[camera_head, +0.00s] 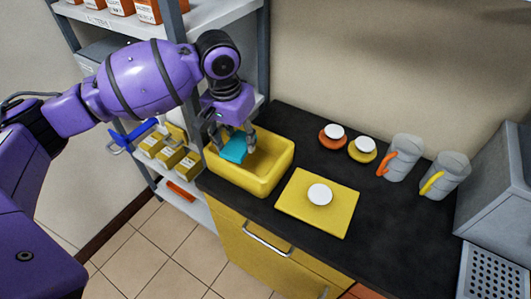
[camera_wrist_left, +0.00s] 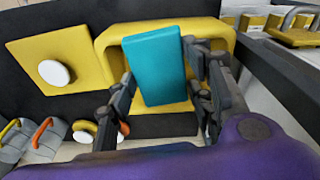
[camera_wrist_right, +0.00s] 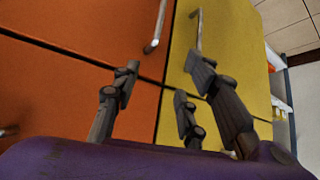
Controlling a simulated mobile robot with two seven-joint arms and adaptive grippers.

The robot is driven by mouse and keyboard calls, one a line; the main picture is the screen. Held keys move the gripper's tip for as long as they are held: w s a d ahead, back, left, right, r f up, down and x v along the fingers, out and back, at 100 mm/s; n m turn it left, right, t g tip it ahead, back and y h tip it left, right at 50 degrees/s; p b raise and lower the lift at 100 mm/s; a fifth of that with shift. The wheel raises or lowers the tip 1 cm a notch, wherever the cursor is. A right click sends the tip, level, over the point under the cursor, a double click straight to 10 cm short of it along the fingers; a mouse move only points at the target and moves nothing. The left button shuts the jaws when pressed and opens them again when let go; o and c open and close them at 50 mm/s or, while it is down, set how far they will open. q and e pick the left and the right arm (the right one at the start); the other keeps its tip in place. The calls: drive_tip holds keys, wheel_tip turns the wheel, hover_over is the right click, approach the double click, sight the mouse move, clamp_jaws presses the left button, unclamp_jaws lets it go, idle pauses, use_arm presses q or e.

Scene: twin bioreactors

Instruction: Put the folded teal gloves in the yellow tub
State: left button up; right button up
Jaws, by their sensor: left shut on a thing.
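The folded teal gloves (camera_head: 234,149) are a flat teal block between the fingers of my left gripper (camera_head: 235,141), which is shut on them. They are over the yellow tub (camera_head: 270,179), at its left part; I cannot tell whether they touch its floor. In the left wrist view the gloves (camera_wrist_left: 156,65) lie between the fingertips, with the tub (camera_wrist_left: 110,38) behind them. In the right wrist view my right gripper (camera_wrist_right: 155,105) has its fingers apart with nothing between them, in front of orange and yellow cabinet doors.
A yellow mat (camera_head: 317,222) with a white round lid (camera_head: 319,194) lies right of the tub on the black counter (camera_head: 390,245). Behind are two small lidded dishes (camera_head: 333,135) and two jugs (camera_head: 400,158). A shelf rack (camera_head: 172,190) with yellow boxes stands at left.

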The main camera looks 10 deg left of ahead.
sight(239, 139)
use_arm(q)
drive_tip(key=shift+m, duration=0.8)
drive_tip(key=w+f, duration=0.2)
drive_tip(key=w+a+f, duration=0.1)
drive_tip(key=w+f, duration=0.1)
drive_tip(key=w+a+f, duration=0.1)
drive_tip(key=w+f, duration=0.1)
drive_tip(key=shift+w+f, duration=0.15)
drive_tip(key=shift+f, duration=0.25)
wheel_tip(239, 139, down, 5)
drive_tip(key=shift+f, duration=0.15)
use_arm(e)
drive_tip(key=shift+w+d+f, duration=0.1)
drive_tip(key=shift+f, duration=0.05)
use_arm(q)
drive_tip(key=shift+d+f, duration=0.1)
drive_tip(key=shift+f, duration=0.15)
drive_tip(key=o, duration=0.5)
use_arm(e)
drive_tip(key=shift+w+a, duration=0.2)
